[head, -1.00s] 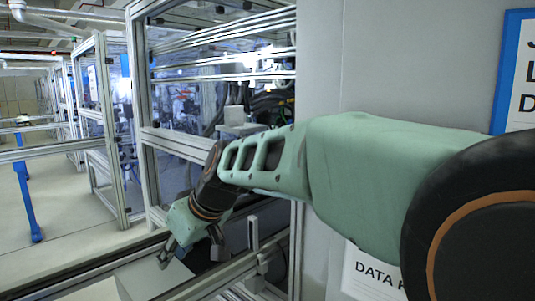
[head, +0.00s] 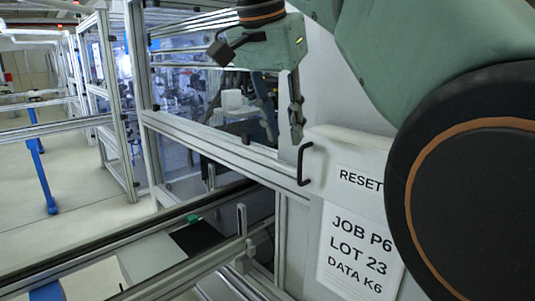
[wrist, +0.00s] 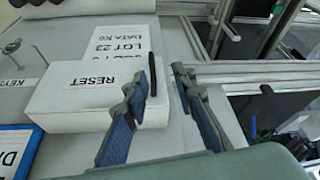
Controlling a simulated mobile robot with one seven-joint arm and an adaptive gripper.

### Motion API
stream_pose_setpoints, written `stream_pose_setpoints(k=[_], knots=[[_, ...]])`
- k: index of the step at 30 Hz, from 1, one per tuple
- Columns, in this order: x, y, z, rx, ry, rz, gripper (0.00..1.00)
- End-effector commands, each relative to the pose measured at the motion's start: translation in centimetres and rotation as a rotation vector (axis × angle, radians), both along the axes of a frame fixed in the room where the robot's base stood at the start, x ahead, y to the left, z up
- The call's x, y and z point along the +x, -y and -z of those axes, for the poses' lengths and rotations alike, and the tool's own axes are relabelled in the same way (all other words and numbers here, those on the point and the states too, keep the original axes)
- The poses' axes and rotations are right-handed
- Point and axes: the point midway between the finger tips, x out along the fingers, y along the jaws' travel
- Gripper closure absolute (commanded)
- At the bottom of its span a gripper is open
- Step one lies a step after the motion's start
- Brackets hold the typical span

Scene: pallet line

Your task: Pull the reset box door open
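The white reset box (head: 357,205) is on the grey wall panel at the right of the head view, marked RESET on its front. Its door looks closed. A black bar handle (head: 304,165) stands out at the door's left edge. In the wrist view the box (wrist: 75,105) lies left of centre, and the dark handle (wrist: 153,72) shows beside the left fingertip. My gripper (head: 297,130) is above the handle in the head view, one finger pointing down. In the wrist view my gripper (wrist: 163,75) has its fingers apart, with nothing held. Contact with the handle cannot be told.
A sheet reading JOB P6, LOT 23 (head: 358,250) is below the RESET label. A blue-framed sign (wrist: 18,148) and a key hook (wrist: 38,52) are near the box in the wrist view. An aluminium frame (head: 215,140) and conveyor rails (head: 120,235) lie to the left.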

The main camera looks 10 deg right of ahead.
Motion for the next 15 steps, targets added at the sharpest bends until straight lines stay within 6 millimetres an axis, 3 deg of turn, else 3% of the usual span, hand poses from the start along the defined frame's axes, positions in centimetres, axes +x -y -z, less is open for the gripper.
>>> stream_pose_setpoints(k=[2, 5, 15], knots=[[-0.4, 0.7, -0.9, -0.002, 0.009, 0.058, 0.76], [-0.6, 1.2, -0.7, -0.003, 0.012, 0.090, 0.76], [1.0, 2.7, 4.8, -0.003, 0.009, 0.091, 0.76]])
